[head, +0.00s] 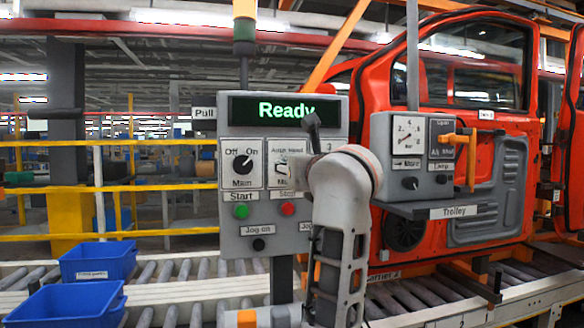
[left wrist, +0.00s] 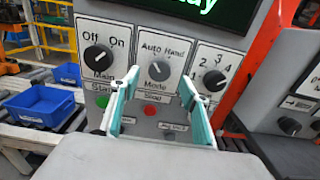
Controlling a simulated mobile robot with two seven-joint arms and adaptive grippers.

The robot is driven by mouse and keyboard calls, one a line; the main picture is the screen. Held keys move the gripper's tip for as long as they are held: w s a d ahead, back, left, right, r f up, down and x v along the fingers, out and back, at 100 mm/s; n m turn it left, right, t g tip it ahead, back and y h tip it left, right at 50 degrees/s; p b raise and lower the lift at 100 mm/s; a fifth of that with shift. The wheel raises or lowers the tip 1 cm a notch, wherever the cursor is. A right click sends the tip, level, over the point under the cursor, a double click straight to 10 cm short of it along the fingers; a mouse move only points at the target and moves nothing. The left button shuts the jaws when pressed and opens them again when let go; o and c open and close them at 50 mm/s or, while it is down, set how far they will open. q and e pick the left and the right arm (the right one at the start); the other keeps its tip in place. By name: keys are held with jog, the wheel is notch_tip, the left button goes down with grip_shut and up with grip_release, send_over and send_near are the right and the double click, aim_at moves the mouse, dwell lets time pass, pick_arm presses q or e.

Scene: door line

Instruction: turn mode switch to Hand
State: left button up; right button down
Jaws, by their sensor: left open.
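The mode switch (left wrist: 159,70) is a round grey-black knob under the words Auto and Hand, above the word Mode. Its pointer seems to lean up-left toward Auto, but it is small. In the left wrist view my left gripper (left wrist: 159,79) is open, with teal-edged fingers on either side of the knob and a gap on each side. I cannot tell how far the tips are from the panel. In the head view the panel (head: 228,240) shows, but my left arm hides most of the mode switch and the fingers. My right gripper is not in view.
The Main switch (left wrist: 99,58) is left of the mode switch; a numbered selector (left wrist: 212,80) is right. A red button (head: 288,208) and green button (head: 241,211) sit below. A grey trolley box (head: 385,150) and red car door (head: 470,90) stand right; blue bins (head: 98,261) lie left.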

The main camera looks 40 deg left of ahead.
pick_arm(q)
jog(key=x, duration=0.4)
jog(key=shift+w+a, duration=0.15)
jog(key=shift+a, duration=0.1)
jog(key=c, duration=1.1)
